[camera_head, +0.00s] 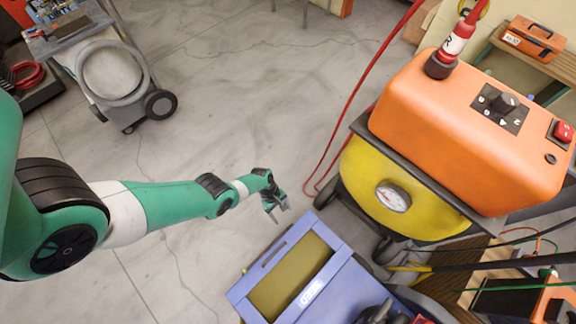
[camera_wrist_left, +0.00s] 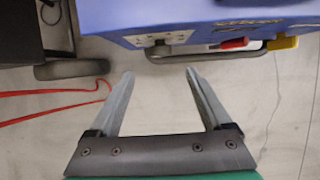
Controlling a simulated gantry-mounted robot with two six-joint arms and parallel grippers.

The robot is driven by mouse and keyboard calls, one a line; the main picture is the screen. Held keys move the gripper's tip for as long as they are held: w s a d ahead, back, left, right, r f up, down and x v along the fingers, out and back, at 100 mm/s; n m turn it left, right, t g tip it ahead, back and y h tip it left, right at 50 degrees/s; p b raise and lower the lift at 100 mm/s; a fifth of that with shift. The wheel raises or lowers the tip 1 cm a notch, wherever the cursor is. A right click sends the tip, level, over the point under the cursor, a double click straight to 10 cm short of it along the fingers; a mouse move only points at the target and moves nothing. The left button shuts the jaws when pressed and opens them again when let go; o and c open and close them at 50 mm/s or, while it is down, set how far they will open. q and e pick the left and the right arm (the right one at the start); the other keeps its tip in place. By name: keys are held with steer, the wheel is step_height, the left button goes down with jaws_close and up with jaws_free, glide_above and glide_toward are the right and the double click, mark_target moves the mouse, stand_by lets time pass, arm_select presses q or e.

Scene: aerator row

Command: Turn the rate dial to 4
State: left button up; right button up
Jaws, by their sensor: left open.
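The black rate dial (camera_head: 503,103) sits on a dark plate with white marks on top of an orange machine (camera_head: 450,130). The marks are too small to read surely, and I cannot tell the dial's setting. My left gripper (camera_head: 277,208) is well to the left of the dial and lower in the head view, above the floor. In the left wrist view my left gripper (camera_wrist_left: 160,85) has its fingers apart with nothing between them. The dial does not show there. My right gripper is not seen.
A red button (camera_head: 563,131) is right of the dial. A red-and-white fitting (camera_head: 456,42) stands left of it. A red hose (camera_head: 352,105) hangs beside the machine. Open floor lies left.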

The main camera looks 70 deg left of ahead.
arm_select(q)
steer(key=b+x, duration=0.4)
steer(key=x, duration=0.1)
steer(key=b+x, duration=0.4)
steer(key=x, duration=0.1)
steer(key=shift+d+f, duration=0.1)
steer(key=shift+d, duration=0.2)
jaws_close()
